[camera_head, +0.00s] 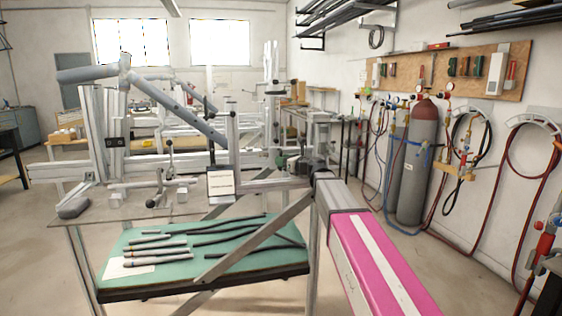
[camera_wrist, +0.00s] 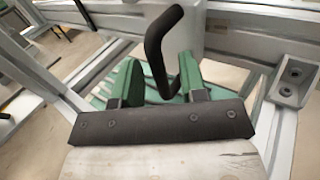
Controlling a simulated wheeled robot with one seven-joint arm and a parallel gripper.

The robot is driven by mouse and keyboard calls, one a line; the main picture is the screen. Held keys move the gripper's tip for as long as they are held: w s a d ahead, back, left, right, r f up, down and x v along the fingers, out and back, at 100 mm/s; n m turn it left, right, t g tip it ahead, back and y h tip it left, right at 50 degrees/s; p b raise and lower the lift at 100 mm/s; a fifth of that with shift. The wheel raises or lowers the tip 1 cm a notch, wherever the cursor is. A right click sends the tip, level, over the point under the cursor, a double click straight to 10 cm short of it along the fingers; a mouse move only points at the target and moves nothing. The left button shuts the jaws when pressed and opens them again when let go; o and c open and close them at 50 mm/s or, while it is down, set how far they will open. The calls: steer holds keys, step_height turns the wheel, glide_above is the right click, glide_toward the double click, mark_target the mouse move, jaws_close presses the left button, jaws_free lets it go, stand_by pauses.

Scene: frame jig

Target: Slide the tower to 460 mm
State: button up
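The jig's long grey rail (camera_head: 150,168) runs across the head view and carries several uprights. A short upright tower (camera_head: 232,140) stands near the middle, and a taller one (camera_head: 271,115) stands to its right. I cannot tell which tower the task means. My gripper (camera_head: 284,161) is at the rail's right part, small and partly hidden. In the wrist view its two green fingers (camera_wrist: 160,72) are apart, with a black bent handle (camera_wrist: 156,50) between them. I cannot see clear contact with either finger. The scale reading is not legible.
A bicycle frame tube (camera_head: 180,105) is held above the jig at left. A small sign (camera_head: 221,184) hangs in front of the rail. A green-topped shelf (camera_head: 205,262) with several dark tubes lies below. Gas cylinders (camera_head: 418,165) stand by the right wall.

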steer(key=shift+w+a, duration=0.35)
steer(key=shift+a, duration=0.15)
jaws_close()
steer(key=shift+w+d, duration=0.25)
steer(key=shift+d, duration=0.55)
steer(key=shift+w+d, duration=0.2)
steer(key=shift+d, duration=0.65)
steer(key=shift+w+d, duration=0.25)
steer(key=shift+d, duration=0.55)
jaws_free()
steer(key=shift+d, duration=0.1)
